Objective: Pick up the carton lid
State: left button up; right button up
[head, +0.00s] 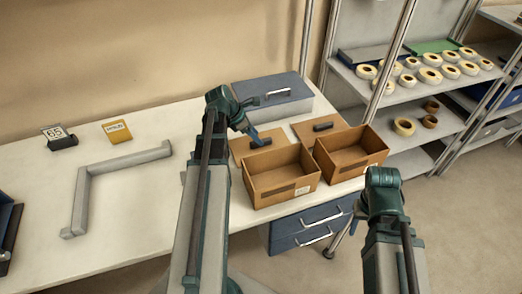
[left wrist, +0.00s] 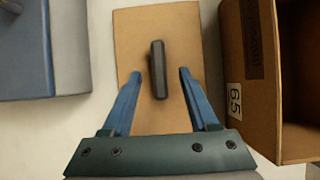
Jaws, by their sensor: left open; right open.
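A flat brown carton lid (head: 241,149) with a dark handle (head: 262,142) lies on the table behind the left carton (head: 281,177). In the left wrist view the lid (left wrist: 145,120) lies flat under my gripper and its handle (left wrist: 158,70) stands between the fingertips. My left gripper (head: 254,136) is open, its blue fingers (left wrist: 170,75) on either side of the handle with gaps. A second lid (head: 335,137) with a dark handle lies behind the right carton (head: 350,155). My right gripper (head: 384,185) is at the table's right front; its fingers are hidden.
A blue-grey box (head: 285,97) stands behind the lids. A shelf (head: 400,93) with several tape reels stands at right.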

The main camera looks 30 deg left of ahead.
pick_arm(q)
jog(key=b+x, duration=0.1)
jog(key=x, duration=0.2)
jog(key=shift+a+f+b, duration=0.1)
jog(key=shift+b, duration=0.3)
pick_arm(e)
notch_tip(320, 180, down, 3)
jog(key=shift+r, duration=0.2)
pick_arm(q)
grip_shut()
